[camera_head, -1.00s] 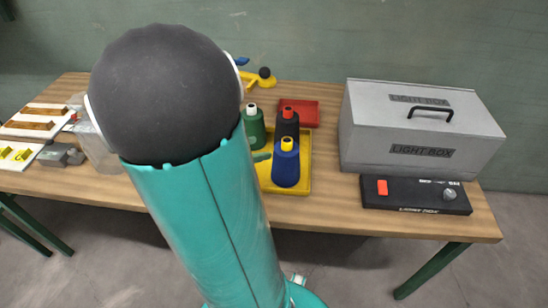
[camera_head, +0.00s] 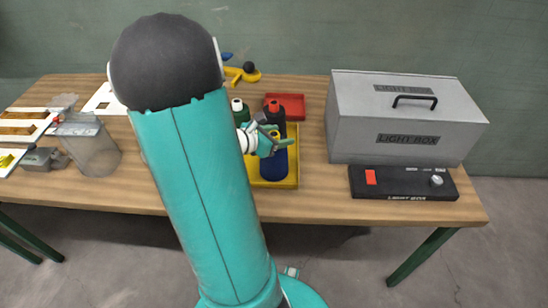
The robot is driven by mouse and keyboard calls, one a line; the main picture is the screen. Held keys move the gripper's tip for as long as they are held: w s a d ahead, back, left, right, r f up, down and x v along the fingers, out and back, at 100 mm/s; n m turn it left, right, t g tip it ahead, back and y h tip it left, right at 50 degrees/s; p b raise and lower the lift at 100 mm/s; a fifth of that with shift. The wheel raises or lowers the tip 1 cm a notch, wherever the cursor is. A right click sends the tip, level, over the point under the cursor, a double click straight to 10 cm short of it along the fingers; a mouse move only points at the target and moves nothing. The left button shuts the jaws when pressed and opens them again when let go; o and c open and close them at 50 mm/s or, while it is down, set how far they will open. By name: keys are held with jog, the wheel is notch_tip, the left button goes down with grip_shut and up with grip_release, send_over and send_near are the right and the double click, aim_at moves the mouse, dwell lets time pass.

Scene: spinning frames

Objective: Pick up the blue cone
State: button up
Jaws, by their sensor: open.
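The blue cone (camera_head: 272,166) stands upright at the front of a yellow tray (camera_head: 291,182) on the wooden table. It has a yellow tip, now partly covered by my gripper (camera_head: 282,143). My gripper is open, just over the cone's top in the picture. I cannot tell whether it touches the cone. A dark cone with a red tip (camera_head: 274,107) stands behind the blue one. A green cone with a white tip (camera_head: 240,111) is behind to the left, partly hidden by my arm.
A red tray (camera_head: 288,105) lies behind the cones. A grey light box (camera_head: 400,125) and a black control panel (camera_head: 405,183) stand to the right. A clear container (camera_head: 93,152) and white boards (camera_head: 25,121) are at the left.

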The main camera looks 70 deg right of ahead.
grip_shut()
jog(key=shift+r, duration=0.1)
dwell(0.5)
